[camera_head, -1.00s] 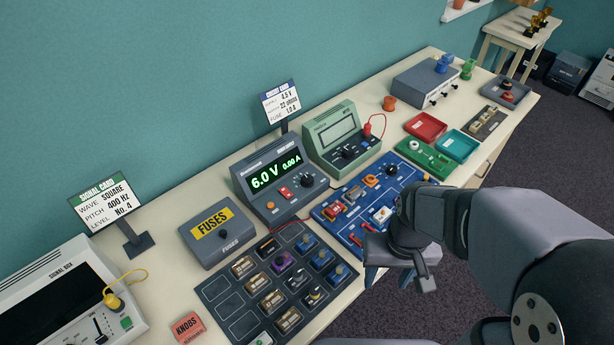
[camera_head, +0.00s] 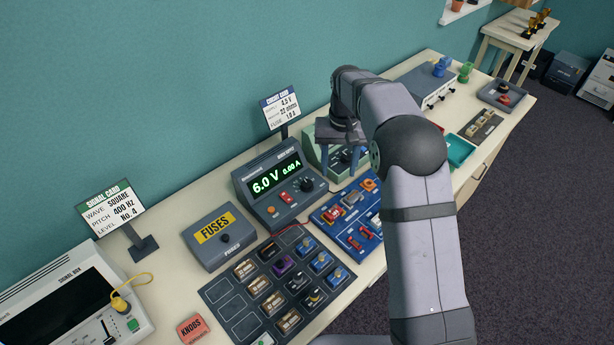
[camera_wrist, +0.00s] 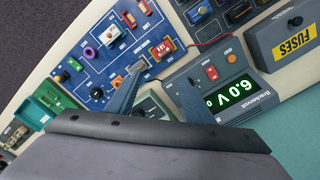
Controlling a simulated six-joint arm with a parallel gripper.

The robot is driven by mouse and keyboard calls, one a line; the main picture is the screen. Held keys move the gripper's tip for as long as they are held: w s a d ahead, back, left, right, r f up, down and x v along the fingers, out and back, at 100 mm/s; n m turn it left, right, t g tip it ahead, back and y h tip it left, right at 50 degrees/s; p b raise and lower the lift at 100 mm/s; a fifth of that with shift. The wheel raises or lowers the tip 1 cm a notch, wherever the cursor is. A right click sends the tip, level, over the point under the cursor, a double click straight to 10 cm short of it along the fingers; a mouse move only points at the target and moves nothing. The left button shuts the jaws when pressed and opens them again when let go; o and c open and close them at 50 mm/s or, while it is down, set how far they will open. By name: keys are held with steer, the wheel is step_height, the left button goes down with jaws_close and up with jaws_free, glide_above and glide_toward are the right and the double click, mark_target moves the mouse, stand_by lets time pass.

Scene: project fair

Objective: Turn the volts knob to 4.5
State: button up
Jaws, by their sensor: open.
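The grey power supply (camera_head: 262,200) stands on the table, and its green display (camera_head: 277,173) reads 6.0 V and 0.00 A. A large black knob (camera_head: 306,185) sits on its right side; its label is too small to read. In the wrist view the power supply (camera_wrist: 245,105) is at the right, and a finger seems to cover that knob. My gripper (camera_head: 341,165) is open and empty. It hangs over the green meter (camera_head: 314,150), just right of the power supply, apart from the knob. In the wrist view its fingers (camera_wrist: 155,98) show spread.
A circuit card (camera_head: 281,108) stands behind the supply. The blue circuit board (camera_head: 345,243) lies in front of the meter, partly behind my arm. The fuses box (camera_head: 218,235) and the dark parts tray (camera_head: 230,300) are left and in front.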

steer(key=p, duration=0.2)
glide_toward(307, 183)
steer(key=d, duration=0.2)
steer(key=shift+a+f, duration=0.2)
steer(key=shift+a, duration=0.3)
steer(key=shift+a+f, duration=0.2)
steer(key=shift+a, duration=0.3)
steer(key=shift+f, duration=0.15)
step_height(307, 183, down, 5)
steer(key=b, duration=0.5)
steer(key=shift+b, duration=0.4)
steer(key=shift+f, duration=1)
steer(key=shift+c, duration=0.2)
steer(key=c, duration=1)
